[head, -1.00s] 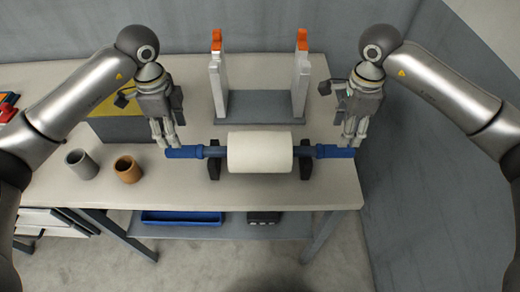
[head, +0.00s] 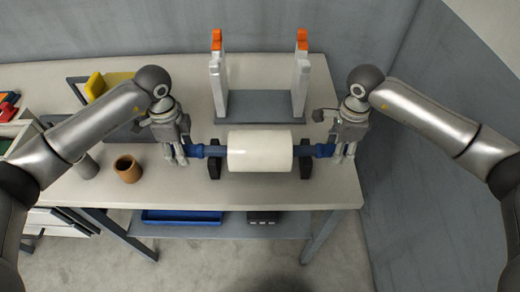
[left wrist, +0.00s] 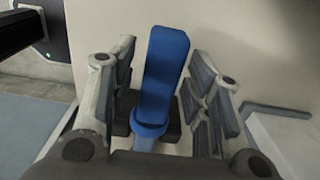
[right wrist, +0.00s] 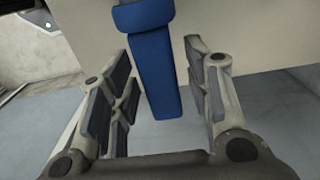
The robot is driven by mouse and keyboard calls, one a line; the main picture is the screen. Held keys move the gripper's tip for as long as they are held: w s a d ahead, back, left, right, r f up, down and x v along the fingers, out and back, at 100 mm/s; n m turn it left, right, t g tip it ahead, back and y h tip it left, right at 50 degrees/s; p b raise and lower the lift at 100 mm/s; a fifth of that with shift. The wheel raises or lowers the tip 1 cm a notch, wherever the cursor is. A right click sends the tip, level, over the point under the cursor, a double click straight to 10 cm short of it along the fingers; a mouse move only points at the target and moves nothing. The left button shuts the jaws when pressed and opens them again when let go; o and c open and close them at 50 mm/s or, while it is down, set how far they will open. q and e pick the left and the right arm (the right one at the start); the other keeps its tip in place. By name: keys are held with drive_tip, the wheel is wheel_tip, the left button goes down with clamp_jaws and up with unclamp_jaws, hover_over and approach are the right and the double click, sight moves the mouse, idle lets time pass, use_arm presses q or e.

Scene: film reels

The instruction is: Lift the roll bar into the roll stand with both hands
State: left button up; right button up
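The roll bar, a thick white roll (head: 260,152) on a bar with blue ends, lies level on two black supports (head: 306,165) near the table's front. Its left blue handle (left wrist: 162,75) lies between the open fingers of my left gripper (head: 177,156), with gaps on both sides. Its right blue handle (right wrist: 152,75) lies between the open fingers of my right gripper (head: 343,154), also with gaps. The roll stand (head: 266,106) stands behind the roll, with two pale uprights, orange tips and a grey base. Its uprights are empty.
A brown cup (head: 128,169) and a grey cup (head: 86,167), partly hidden by my left arm, stand at the left. A yellow item (head: 95,86) lies farther back. A grey wall (head: 430,150) bounds the right side. Blue tray (head: 180,217) is on the lower shelf.

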use_arm(q)
clamp_jaws()
use_arm(e)
clamp_jaws()
use_arm(q)
drive_tip(key=shift+w+r, duration=0.15)
drive_tip(key=shift+r, duration=0.1)
use_arm(e)
drive_tip(key=shift+w+r, duration=0.15)
drive_tip(key=shift+r, duration=0.15)
